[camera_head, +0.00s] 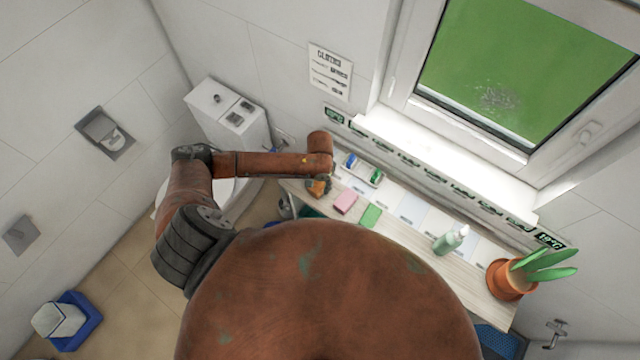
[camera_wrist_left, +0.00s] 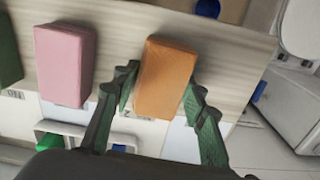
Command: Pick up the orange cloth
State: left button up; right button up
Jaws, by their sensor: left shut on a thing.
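The orange cloth (camera_wrist_left: 166,78) is a folded block on the light wooden shelf top. In the left wrist view it lies between the two green fingers of my left gripper (camera_wrist_left: 160,112), which is shut on it. In the head view the cloth (camera_head: 318,187) is partly hidden by my left gripper (camera_head: 320,182), at the left end of the shelf. I cannot tell any gap between the cloth and the wood. My right gripper is not in view.
A pink cloth (camera_head: 346,202) and a green cloth (camera_head: 370,215) lie beside it on the shelf (camera_head: 415,238). A small holder with bottles (camera_head: 363,170) stands behind. A pump bottle (camera_head: 451,240) and potted plant (camera_head: 512,276) are further right. A toilet (camera_head: 228,115) stands left.

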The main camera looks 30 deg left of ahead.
pick_arm(q)
notch_tip(320, 180, up, 3)
jog(key=shift+w+f, duration=0.1)
jog(key=s+d+r+b, duration=0.1)
jog(key=s+d+r, duration=0.8)
jog(key=s+r, duration=0.1)
jog(key=shift+s+d+b, duration=0.2)
jog(key=shift+s+b, duration=0.15)
